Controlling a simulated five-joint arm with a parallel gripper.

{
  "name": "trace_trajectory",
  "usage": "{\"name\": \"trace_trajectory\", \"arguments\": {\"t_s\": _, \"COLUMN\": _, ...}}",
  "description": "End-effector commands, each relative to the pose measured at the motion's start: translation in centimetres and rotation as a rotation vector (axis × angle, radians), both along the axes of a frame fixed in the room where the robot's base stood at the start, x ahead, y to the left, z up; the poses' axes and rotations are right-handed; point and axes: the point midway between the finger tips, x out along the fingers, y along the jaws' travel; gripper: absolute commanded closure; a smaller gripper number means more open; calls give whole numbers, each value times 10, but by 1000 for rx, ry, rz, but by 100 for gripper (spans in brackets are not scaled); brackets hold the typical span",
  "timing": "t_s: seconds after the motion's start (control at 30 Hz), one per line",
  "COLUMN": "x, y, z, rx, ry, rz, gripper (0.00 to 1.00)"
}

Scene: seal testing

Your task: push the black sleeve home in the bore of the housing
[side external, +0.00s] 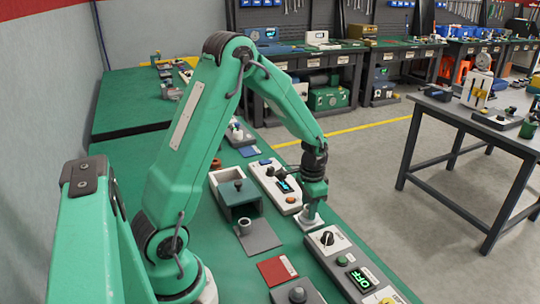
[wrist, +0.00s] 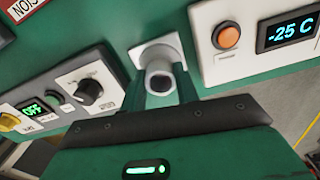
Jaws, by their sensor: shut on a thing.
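The pale housing (wrist: 150,53) has a square base and a round upright boss. It stands between two instrument boxes in the wrist view, and its base also shows in the side view (side external: 309,222). My gripper (side external: 314,200) points down just over the housing. In the wrist view my green fingers (wrist: 160,92) are shut around a short tube at the boss. The black sleeve (wrist: 160,84) shows there only as a dark round opening inside a grey rim. I cannot tell how deep it sits in the bore; the fingers hide its sides.
A white box reading -25 C (wrist: 245,35) with an orange button stands close on one side. A control box reading OFF (side external: 360,278) stands close on the other. A green open box (side external: 240,198) and a grey plate with a ring (side external: 258,238) lie to the left.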

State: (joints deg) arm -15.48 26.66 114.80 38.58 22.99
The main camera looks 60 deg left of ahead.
Motion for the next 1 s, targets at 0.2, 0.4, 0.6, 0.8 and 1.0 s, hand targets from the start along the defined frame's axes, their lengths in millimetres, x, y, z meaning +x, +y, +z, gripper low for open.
{"name": "trace_trajectory", "arguments": {"t_s": 0.2, "x": 0, "y": 0, "z": -3, "rx": 0, "ry": 0, "rz": 0, "gripper": 98}}
{"name": "trace_trajectory", "arguments": {"t_s": 0.4, "x": 0, "y": 0, "z": -5, "rx": 1, "ry": -1, "rz": 0, "gripper": 98}}
{"name": "trace_trajectory", "arguments": {"t_s": 0.6, "x": 1, "y": 0, "z": -7, "rx": 1, "ry": -2, "rz": 0, "gripper": 60}}
{"name": "trace_trajectory", "arguments": {"t_s": 0.8, "x": 0, "y": 0, "z": -7, "rx": 1, "ry": -2, "rz": 0, "gripper": 44}}
{"name": "trace_trajectory", "arguments": {"t_s": 1.0, "x": 0, "y": 0, "z": -7, "rx": 0, "ry": -1, "rz": 0, "gripper": 22}}
